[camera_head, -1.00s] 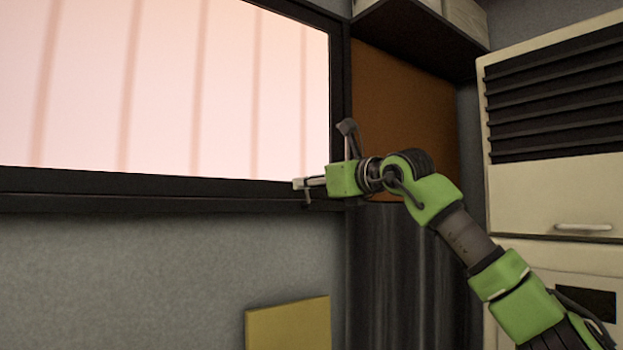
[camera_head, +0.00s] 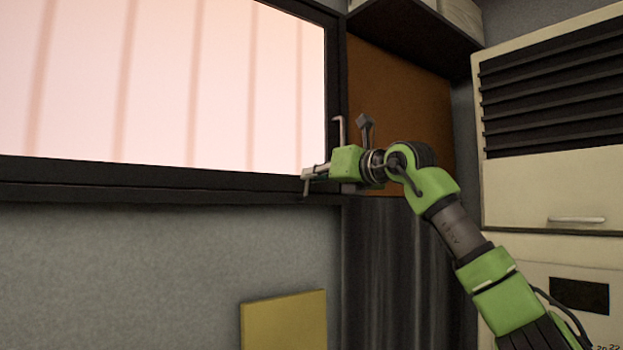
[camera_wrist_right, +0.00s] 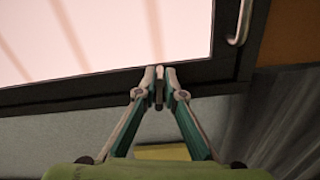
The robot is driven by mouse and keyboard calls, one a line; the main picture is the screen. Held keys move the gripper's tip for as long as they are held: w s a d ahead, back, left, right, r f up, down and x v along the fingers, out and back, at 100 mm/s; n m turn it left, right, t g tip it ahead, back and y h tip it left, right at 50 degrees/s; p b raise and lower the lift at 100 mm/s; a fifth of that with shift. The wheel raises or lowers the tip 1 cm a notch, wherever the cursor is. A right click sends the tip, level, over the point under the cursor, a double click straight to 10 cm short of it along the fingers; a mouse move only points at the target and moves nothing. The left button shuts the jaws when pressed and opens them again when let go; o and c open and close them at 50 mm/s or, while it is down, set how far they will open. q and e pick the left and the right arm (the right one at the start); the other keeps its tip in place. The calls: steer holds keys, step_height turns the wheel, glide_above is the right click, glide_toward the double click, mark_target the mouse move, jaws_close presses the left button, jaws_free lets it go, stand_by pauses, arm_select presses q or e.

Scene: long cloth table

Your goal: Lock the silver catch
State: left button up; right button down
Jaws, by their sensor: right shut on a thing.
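The silver catch (camera_wrist_right: 158,92) is a small metal lever on the lower dark frame of the window, near its right corner. In the wrist view its end shows between the fingertips of my right gripper (camera_wrist_right: 158,76), which is shut on it. In the head view the right gripper (camera_head: 309,173) is at the frame's lower right, and the catch (camera_head: 306,187) hangs down from the fingertips. The fingers hide part of it. My left gripper is in neither view.
A slim silver handle (camera_head: 339,131) is on the frame's right side. Brown panel (camera_head: 410,110) and dark curtain-like surface (camera_head: 375,270) lie behind my arm. Cream louvred cabinet (camera_head: 550,190) stands at right. Yellow panel (camera_head: 284,321) is below. The grey wall left of it is clear.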

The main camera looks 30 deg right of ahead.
steer(key=c, duration=2.1)
jaws_free()
steer(key=shift+d, duration=0.1)
steer(key=shift+c, duration=0.2)
steer(key=shift+s, duration=0.1)
steer(key=s+d, duration=0.1)
steer(key=s, duration=1)
steer(key=shift+s+d, duration=0.3)
steer(key=shift+s, duration=0.05)
